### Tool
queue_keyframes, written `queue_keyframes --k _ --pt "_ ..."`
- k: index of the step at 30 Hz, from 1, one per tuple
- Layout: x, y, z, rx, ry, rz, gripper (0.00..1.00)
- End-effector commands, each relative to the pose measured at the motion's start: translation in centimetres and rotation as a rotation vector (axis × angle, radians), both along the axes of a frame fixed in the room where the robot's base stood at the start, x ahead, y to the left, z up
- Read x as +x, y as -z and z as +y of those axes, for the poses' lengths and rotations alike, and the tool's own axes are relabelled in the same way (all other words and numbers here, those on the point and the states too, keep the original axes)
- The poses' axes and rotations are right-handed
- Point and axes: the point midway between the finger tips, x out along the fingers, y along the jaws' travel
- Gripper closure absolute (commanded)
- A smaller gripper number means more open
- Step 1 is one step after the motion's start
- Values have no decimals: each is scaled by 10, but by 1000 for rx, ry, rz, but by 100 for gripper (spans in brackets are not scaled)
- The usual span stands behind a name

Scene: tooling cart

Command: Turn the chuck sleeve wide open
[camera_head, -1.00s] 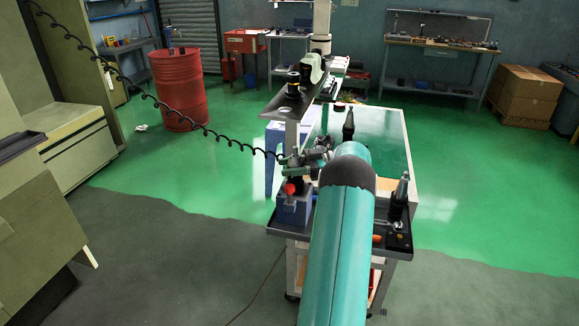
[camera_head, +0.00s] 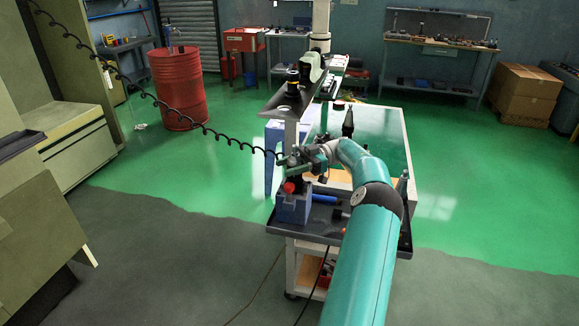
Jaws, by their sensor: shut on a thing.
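The chuck sleeve (camera_head: 293,160) is a small dark part above a blue block fixture (camera_head: 293,208) at the cart's front left corner. My gripper (camera_head: 301,157) reaches it from the right and is shut on it. The fingers and most of the sleeve are too small and covered to make out clearly. My teal arm comes up from the lower right and bends left to the gripper.
The cart's dark tray (camera_head: 325,222) holds a blue-handled tool (camera_head: 324,198). A post with a shelf (camera_head: 290,98) rises behind the fixture. A black coiled hose (camera_head: 200,126) hangs from the upper left to the gripper area. Green floor is free left of the cart.

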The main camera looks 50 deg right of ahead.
Motion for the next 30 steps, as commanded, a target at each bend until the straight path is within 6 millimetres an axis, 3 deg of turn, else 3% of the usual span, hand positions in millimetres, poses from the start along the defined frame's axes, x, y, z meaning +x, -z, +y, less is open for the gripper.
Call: queue_keyframes --k 12,13,15,16,30 --pt "0 -1 1 0 -5 -2 78" --pt "0 -1 1 0 -5 -2 50" --pt "0 -1 1 0 -5 -2 36" --pt "0 -1 1 0 -5 -2 34" --pt "2 0 2 0 -4 0 34"
